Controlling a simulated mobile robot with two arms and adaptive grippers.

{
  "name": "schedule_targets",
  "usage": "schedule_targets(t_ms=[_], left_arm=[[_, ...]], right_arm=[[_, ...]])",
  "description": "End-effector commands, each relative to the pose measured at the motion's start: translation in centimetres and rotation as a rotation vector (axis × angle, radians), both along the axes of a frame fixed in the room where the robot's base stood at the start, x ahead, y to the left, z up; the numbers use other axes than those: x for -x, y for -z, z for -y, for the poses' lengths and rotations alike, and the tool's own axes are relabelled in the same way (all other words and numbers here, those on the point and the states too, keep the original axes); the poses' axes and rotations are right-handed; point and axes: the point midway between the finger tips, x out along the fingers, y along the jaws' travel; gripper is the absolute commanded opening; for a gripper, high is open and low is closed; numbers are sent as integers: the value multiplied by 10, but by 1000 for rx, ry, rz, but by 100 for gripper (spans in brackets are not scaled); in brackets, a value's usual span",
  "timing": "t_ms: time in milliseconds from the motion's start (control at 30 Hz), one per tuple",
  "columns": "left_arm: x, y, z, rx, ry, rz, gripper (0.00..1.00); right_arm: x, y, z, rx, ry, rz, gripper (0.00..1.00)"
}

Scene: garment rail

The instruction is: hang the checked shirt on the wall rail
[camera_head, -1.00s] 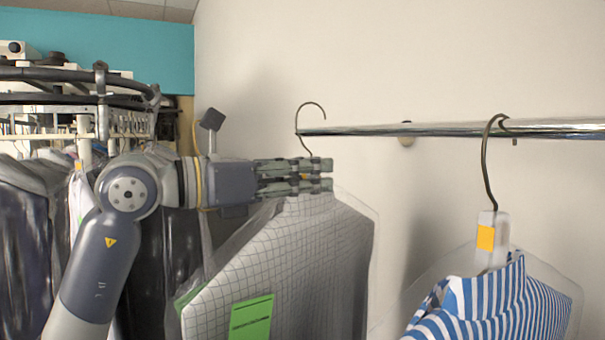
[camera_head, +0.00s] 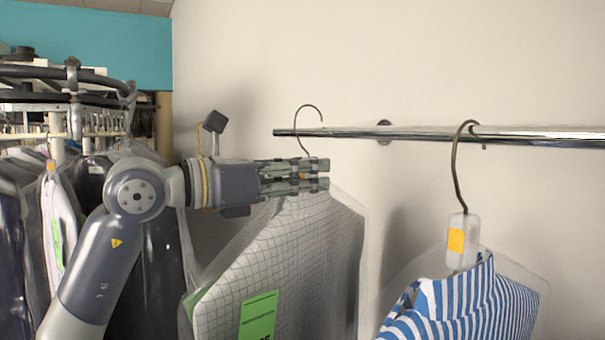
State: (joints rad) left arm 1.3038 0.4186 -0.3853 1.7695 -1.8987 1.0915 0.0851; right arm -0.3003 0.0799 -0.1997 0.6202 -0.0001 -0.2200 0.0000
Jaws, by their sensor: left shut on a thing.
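The checked shirt (camera_head: 285,262), white with a thin dark grid under clear plastic and with a green tag, hangs from my left gripper (camera_head: 322,175). The gripper is shut on the hanger just below its wire hook (camera_head: 307,108). The hook stands upright at the left end of the wall rail (camera_head: 400,133), a chrome bar. Its top is above the bar, with a gap, and its stem crosses the bar in the picture. Whether it touches the bar or is nearer to me, I cannot tell. My right gripper is out of view.
A blue-and-white striped shirt (camera_head: 465,305) hangs from the rail on the right, on a hook with an orange-labelled collar. A bare stretch of rail lies between the two hooks. At left is a dark rack (camera_head: 60,97) of bagged garments.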

Motion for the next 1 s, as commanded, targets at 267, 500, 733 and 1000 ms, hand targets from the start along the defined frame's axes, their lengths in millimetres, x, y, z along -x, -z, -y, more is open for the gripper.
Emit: schedule_targets(t_ms=[267, 500, 733, 1000], left_arm=[[0, -1, 0, 2, 0, 3, 0], [0, 4, 0, 2, 0, 3, 0], [1, 10, 0, 2, 0, 3, 0], [1, 17, 0, 2, 0, 3, 0]], right_arm=[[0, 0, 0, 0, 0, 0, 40], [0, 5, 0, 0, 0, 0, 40], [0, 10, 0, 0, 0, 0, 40], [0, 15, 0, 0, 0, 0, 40]])
